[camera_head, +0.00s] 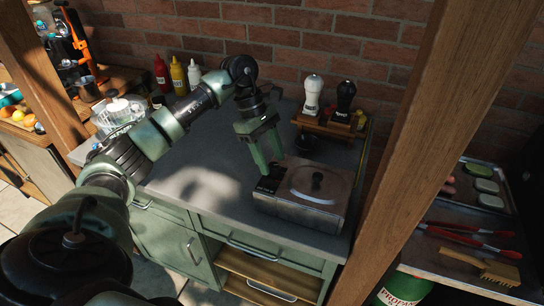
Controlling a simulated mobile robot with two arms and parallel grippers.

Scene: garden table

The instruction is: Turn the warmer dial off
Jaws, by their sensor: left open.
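The warmer (323,205) is a low metal box with a round-handled lid, near the front right of the grey counter (197,192). My left gripper (268,162) comes down from above at the warmer's back left corner. Its fingers point downward and it is open. A small dark panel (267,184) shows on the warmer's top left, just below the fingertips. I cannot make out the dial or its setting, nor whether the fingers touch the warmer. My right gripper is not in view.
White and black mills (313,93) stand on a wooden rack behind the warmer. Sauce bottles (179,76) stand at the back left near a glass dish (118,112). A wooden post (408,150) rises right of the counter. The counter's middle is clear.

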